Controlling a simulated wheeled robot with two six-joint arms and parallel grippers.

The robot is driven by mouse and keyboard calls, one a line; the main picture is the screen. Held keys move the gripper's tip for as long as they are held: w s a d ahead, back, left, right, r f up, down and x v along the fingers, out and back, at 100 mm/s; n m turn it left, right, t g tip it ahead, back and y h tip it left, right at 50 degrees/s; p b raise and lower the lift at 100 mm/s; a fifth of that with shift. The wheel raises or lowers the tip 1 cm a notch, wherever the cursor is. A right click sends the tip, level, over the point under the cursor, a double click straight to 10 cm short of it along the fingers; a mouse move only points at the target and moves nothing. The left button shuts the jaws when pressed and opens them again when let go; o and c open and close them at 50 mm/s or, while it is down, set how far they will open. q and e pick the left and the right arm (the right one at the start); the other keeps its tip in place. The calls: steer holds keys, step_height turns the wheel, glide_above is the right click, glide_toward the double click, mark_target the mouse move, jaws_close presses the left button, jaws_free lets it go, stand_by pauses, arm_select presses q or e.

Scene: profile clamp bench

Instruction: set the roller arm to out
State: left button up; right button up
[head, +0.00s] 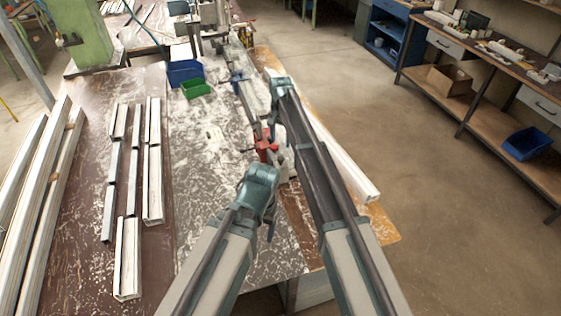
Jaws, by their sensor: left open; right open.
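The clamp bench has a red clamp part (264,146) near the middle of the picture, beside a pale metal block. A blue clamp part (238,76) sits farther back along the same line of fixtures. I cannot tell for sure which part is the roller arm; my arms cover part of this area. My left gripper (262,182) is open, just in front of the red part; its fingertips are hard to make out. My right gripper (279,92) is open, beyond the red part and right of the rail; its fingers are mostly hidden by its own wrist.
Several pale profiles (153,165) lie on the bench at left, with longer ones (35,215) at the far left. A blue bin (185,72) and a green bin (196,89) stand behind. A long white profile (355,180) lies along the right edge. Open floor lies right.

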mark_target(280, 158)
step_height(280, 158, down, 9)
steer(key=b, duration=0.8)
jaws_close()
stand_by(1.1)
